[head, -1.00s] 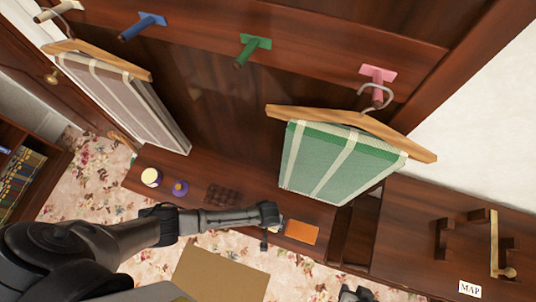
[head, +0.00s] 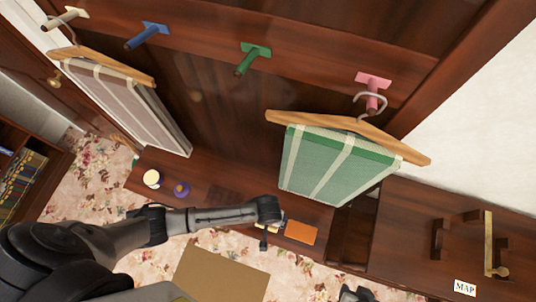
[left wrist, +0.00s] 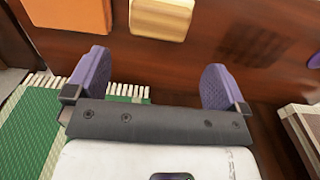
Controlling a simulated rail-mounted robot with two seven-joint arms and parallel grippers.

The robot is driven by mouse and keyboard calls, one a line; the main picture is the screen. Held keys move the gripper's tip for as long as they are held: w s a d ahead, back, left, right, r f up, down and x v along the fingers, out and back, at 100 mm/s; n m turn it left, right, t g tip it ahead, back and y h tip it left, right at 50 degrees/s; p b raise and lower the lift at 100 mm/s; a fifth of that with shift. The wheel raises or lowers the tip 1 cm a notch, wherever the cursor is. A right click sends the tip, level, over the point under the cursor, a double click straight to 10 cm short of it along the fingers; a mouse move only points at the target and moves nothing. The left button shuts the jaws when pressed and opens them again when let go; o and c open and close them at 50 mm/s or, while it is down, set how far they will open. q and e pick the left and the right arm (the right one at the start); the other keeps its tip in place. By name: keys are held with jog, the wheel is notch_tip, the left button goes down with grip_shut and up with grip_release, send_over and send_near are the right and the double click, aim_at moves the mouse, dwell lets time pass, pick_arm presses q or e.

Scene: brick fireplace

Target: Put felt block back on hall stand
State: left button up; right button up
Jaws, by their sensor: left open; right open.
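The hall stand's shelf (head: 150,192) carries an orange flat block (head: 301,232) and a small tan block (left wrist: 160,18); I cannot tell which one is the felt block. In the head view my left wrist largely covers the tan block. The orange block also shows at the top left of the left wrist view (left wrist: 72,14). My left gripper (left wrist: 155,78) is open and empty, its purple fingers spread either side of the tan block's line, apart from it. My right gripper (head: 355,294) is at the bottom edge, partly cut off, open.
A purple jar (head: 181,189) and a white-topped jar (head: 152,178) stand on the shelf's left part, beside a dark gridded patch (left wrist: 255,38). A green striped cloth (head: 335,165) hangs above its right part. A brown board (head: 220,278) lies in front.

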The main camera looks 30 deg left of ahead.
pick_arm(q)
jog(key=shift+r, duration=0.8)
notch_tip(320, 180, up, 8)
jog(key=s+f+m+t+h, duration=0.1)
jog(key=s+m+t+h, duration=0.1)
jog(key=s, duration=0.1)
jog(key=s+a+r+m+t+y, duration=0.1)
jog(key=s+a+r+m, duration=0.1)
jog(key=s+a+r, duration=0.3)
jog(key=a+r, duration=0.4)
jog(key=a, duration=0.4)
jog(key=shift+t+y, duration=0.3)
jog(key=shift+y, duration=0.1)
jog(key=shift+s, duration=0.1)
